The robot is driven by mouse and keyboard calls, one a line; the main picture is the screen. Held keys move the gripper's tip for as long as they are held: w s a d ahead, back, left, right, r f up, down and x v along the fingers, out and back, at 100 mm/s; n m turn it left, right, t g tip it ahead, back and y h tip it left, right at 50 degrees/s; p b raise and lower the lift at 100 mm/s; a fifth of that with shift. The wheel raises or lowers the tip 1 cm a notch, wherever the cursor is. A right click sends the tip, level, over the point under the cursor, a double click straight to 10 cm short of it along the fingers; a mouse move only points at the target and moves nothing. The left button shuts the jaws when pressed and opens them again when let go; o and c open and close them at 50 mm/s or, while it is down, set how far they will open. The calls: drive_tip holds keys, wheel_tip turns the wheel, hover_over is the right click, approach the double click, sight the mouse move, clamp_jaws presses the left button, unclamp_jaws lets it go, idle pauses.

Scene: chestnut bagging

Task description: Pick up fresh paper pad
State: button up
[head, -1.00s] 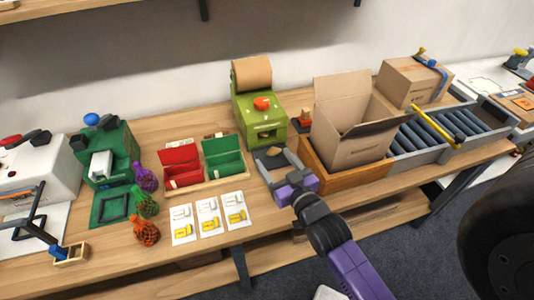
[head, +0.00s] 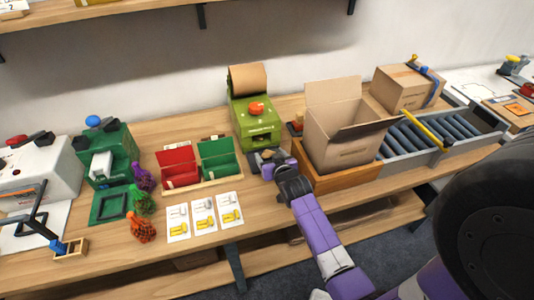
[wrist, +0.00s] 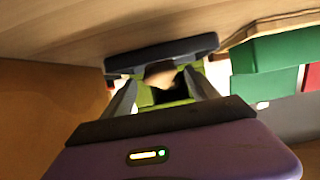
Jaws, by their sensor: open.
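My gripper (head: 268,159) is open in front of the green dispenser (head: 256,122), which carries a brown paper roll (head: 249,78) on top. The wrist view shows the gripper's two dark fingers apart, with a small tan piece (wrist: 160,72) visible between them. It looks like crumpled paper or a pad, lying by the dispenser's dark tray (wrist: 160,54). I cannot tell whether the fingers touch it. In the head view the gripper hides the tray and the tan piece.
An open cardboard box (head: 345,135) in a wooden tray (head: 345,178) stands close right of the gripper. A red-and-green divided box (head: 198,168) is at left. Cards (head: 204,217) and net bags (head: 141,228) lie further left. A roller conveyor (head: 430,137) runs right.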

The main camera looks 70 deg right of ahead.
sight(269, 155)
drive_tip(key=shift+x, duration=1.65)
drive_tip(key=c, duration=1.4)
